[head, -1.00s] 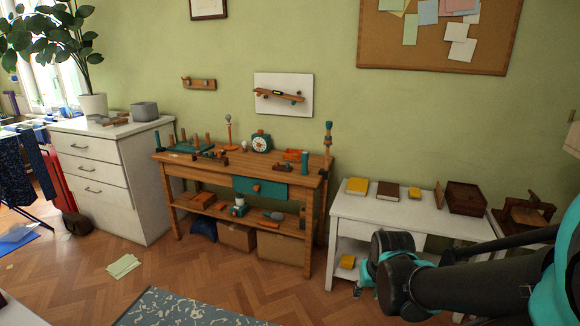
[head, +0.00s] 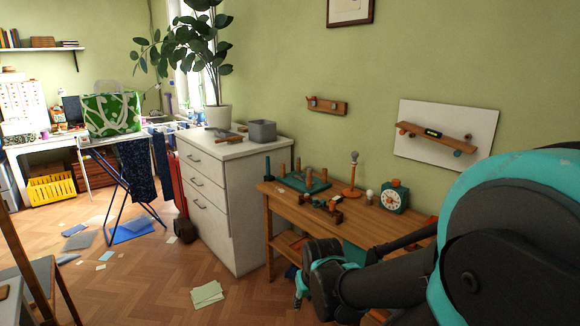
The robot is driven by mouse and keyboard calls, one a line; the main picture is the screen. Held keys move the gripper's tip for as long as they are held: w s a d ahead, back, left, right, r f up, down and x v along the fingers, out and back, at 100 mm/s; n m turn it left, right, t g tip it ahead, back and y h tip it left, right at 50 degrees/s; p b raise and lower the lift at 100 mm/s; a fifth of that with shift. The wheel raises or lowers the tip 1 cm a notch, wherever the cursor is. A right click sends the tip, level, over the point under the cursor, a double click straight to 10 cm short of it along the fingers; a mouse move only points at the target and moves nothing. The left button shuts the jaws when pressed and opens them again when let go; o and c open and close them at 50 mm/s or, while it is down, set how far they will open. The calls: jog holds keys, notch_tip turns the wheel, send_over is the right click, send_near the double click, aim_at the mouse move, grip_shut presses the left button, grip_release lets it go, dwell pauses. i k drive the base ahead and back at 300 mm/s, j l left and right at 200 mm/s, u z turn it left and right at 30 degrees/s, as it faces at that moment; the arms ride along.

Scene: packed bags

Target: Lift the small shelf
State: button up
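A short wooden board like a small shelf (head: 436,141) sits slightly tilted against a white panel (head: 484,125) on the green wall, with a small yellow-and-black item on it and coloured round pieces at its ends. Another small wooden wall piece with pegs (head: 326,105) hangs to its left; I cannot tell which one is the small shelf. My gripper (head: 301,287) shows only as a teal part beyond my dark arm, low in the picture, in front of the workbench and well below both. Its fingers are mostly hidden, and I see nothing held.
A drying rack with a green bag (head: 111,114) is further left.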

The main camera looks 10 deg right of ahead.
aim_at(429, 133)
jog(key=i+j+u, duration=0.1)
jog(key=i, duration=0.6)
jog(key=i+j+u, duration=0.15)
jog(key=i, duration=0.55)
jog(key=k+j, duration=0.05)
jog(key=j, duration=0.05)
